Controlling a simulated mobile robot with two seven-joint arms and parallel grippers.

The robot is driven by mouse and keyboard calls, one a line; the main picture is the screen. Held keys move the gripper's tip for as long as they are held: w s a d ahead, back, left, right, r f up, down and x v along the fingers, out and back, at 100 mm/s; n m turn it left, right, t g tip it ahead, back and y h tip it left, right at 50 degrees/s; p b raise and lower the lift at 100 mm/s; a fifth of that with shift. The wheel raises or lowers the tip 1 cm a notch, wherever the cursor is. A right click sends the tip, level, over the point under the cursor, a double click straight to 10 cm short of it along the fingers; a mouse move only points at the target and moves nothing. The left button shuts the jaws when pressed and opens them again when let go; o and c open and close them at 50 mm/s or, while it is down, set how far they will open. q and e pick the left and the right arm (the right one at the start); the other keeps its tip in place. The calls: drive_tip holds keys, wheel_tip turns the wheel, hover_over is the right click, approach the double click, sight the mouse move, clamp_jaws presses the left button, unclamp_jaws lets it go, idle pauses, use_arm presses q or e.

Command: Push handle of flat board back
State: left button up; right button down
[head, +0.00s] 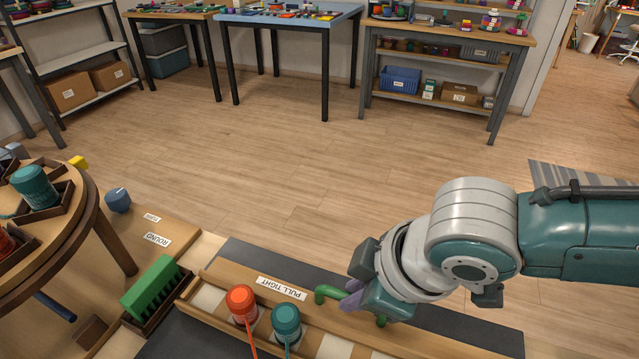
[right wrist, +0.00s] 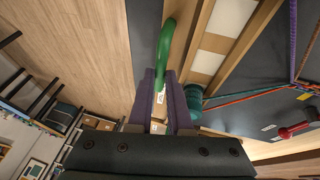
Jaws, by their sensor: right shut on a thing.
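The flat board (head: 225,267) is a long wooden strip with a "PULL TIGHT" label (head: 281,288), lying along the back of the work surface. Its green handle (head: 326,293) is a curved bar standing on the board to the right of the label. My right gripper (head: 353,298) has its purple fingers shut on the handle; its body hides part of the handle and board. In the right wrist view the green handle (right wrist: 166,42) rises from between the two purple fingers (right wrist: 163,85). My left gripper is not in view.
An orange spool (head: 241,301) and a teal spool (head: 286,322), each with a cord, stand just in front of the board. A green comb-like block (head: 151,286) sits in a dark tray at left. A round wooden table (head: 82,215) stands further left. Open floor lies behind.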

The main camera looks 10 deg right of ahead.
drive_tip(key=shift+s+a, duration=0.1)
drive_tip(key=shift+a, duration=0.2)
drive_tip(key=c, duration=0.9)
unclamp_jaws()
drive_tip(key=shift+s, duration=0.1)
drive_tip(key=shift+o, duration=0.3)
drive_tip(key=shift+d, duration=0.1)
drive_tip(key=p+v, duration=0.3)
drive_tip(key=v, duration=0.7)
drive_tip(key=shift+d, duration=0.1)
